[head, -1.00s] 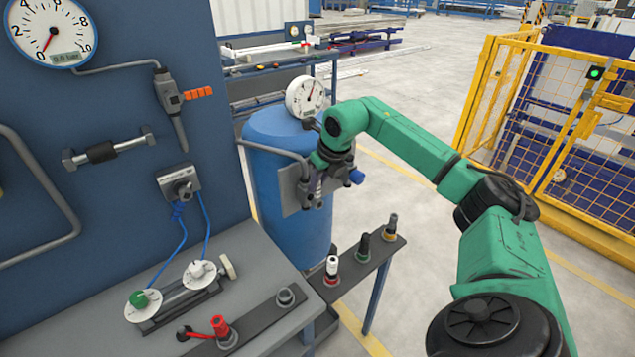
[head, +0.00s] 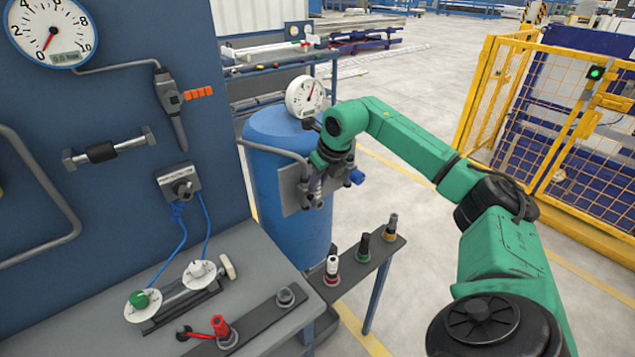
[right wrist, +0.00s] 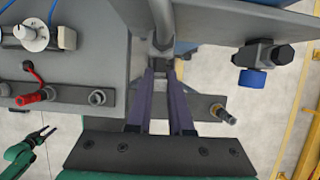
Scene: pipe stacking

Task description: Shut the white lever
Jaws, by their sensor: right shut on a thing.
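My right gripper (head: 313,196) is in front of the grey plate (head: 292,207) on the blue tank. In the right wrist view its purple fingers (right wrist: 164,74) are close together at the lower end of a grey pipe (right wrist: 164,30). They are shut on a small part there, mostly hidden by the fingers; I cannot tell whether it is the white lever. No white lever shows clearly at that plate. A white knob (head: 198,269) with a pale end piece (head: 228,267) is on the bench, apart from my right gripper. My left gripper (right wrist: 44,133) shows small in the right wrist view.
A blue-knobbed fitting (head: 356,177) is right beside my right gripper. The blue tank (head: 272,128) stands behind it, with a gauge (head: 305,96) above. A rack (head: 345,275) with several pegs is below. Open floor lies right, before a yellow fence (head: 553,130).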

